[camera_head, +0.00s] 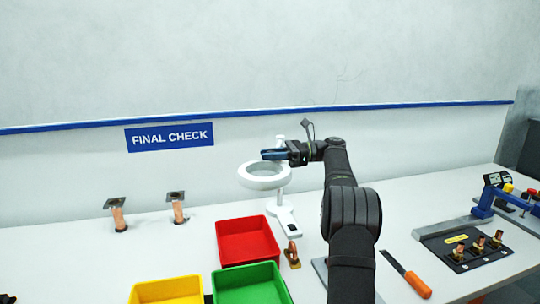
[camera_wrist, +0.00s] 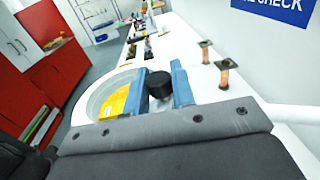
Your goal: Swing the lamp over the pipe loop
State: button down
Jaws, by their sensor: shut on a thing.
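The white ring lamp (camera_head: 265,177) hangs level on a white stand (camera_head: 284,218) left of my arm. In the head view its ring is behind and above the red tray. My gripper (camera_head: 268,154) is at the ring's far side, its blue fingers shut on a black knob (camera_wrist: 159,86), which shows between them in the wrist view. The lamp's ring (camera_wrist: 88,103) also shows there, with yellow seen through it. A small copper pipe piece (camera_head: 292,254) lies on the bench right of the red tray; its shape is too small to confirm as a loop.
Red (camera_head: 247,239), green (camera_head: 252,285) and yellow (camera_head: 167,290) trays stand in front. Two copper pipes (camera_head: 118,218) (camera_head: 179,211) stand at the back left. An orange-handled tool (camera_head: 418,284) and a black fixture plate (camera_head: 465,248) lie right of my arm.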

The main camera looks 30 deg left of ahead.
jog(key=c, duration=1.3)
grip_release()
jog(key=shift+o, duration=0.2)
jog(key=v, duration=0.7)
jog(key=shift+d, duration=0.2)
jog(key=shift+w, duration=0.15)
jog(key=shift+c, duration=0.2)
